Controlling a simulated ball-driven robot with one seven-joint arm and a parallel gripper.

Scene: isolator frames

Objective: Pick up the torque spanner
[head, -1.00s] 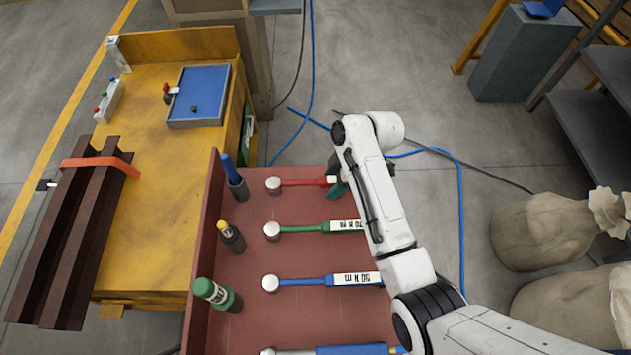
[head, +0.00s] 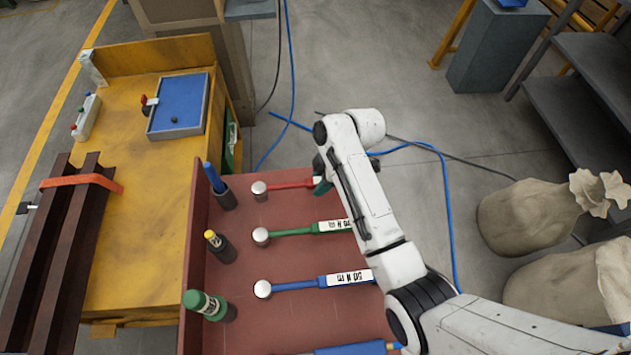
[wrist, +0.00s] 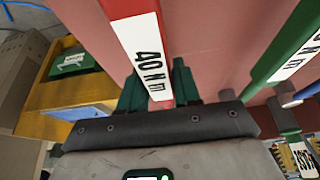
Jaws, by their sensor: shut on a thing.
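Several torque spanners with round silver heads lie side by side on a red-brown bench top. A green spanner (head: 295,231) and a blue spanner (head: 297,285) lie nearer, and a blue-handled one (head: 350,349) is cut off at the bottom. My arm hides some handle ends.
A marker-like blue item (head: 214,178), a yellow-topped bottle (head: 218,245) and a green bottle (head: 207,305) stand along the bench's left side. A yellow workbench (head: 140,235) is to the left. Sacks (head: 530,215) stand on the floor at right.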

